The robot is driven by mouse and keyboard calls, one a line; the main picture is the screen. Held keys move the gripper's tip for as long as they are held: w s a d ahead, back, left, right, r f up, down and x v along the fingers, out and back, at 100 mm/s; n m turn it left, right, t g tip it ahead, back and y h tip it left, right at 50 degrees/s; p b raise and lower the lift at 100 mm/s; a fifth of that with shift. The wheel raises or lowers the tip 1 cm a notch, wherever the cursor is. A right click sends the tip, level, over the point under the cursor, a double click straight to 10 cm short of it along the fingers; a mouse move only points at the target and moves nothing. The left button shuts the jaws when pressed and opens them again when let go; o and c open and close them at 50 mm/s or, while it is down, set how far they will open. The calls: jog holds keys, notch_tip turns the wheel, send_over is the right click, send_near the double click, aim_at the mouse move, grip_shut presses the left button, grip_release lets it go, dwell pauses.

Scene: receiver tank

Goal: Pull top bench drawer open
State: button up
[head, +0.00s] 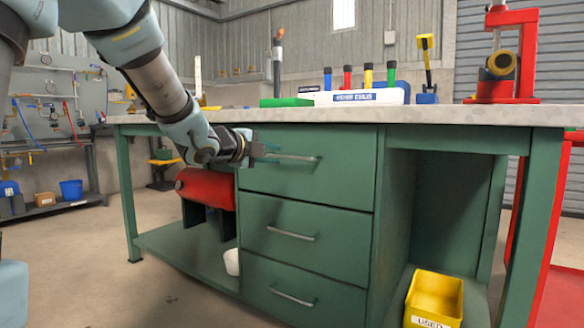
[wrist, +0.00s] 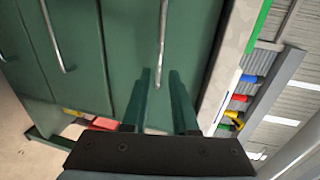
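The top bench drawer (head: 345,178) is a green panel under the worktop and looks shut. Its thin grey bar handle (head: 300,157) runs across the front. My gripper (head: 270,150) is at the left end of this handle, pointing at the drawer front. In the wrist view, its two green fingers (wrist: 160,74) are apart, with nothing held between them. The handle (wrist: 163,28) lines up with the gap between the fingertips, and its near end is close to them. I cannot tell whether the fingers touch or straddle the bar.
Two more green drawers (head: 300,236) with bar handles sit below and look shut. A red cylinder (head: 207,189) lies left of the drawers, under the arm. A yellow bin (head: 434,297) stands at lower right. The worktop (head: 340,114) overhangs just above. Floor in front is clear.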

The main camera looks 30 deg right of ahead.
aim_at(291, 157)
jog(key=b+x, duration=0.2)
jog(key=x, duration=0.7)
jog(key=shift+w+d, duration=0.1)
jog(key=shift+d, duration=0.05)
grip_shut()
dwell(1.1)
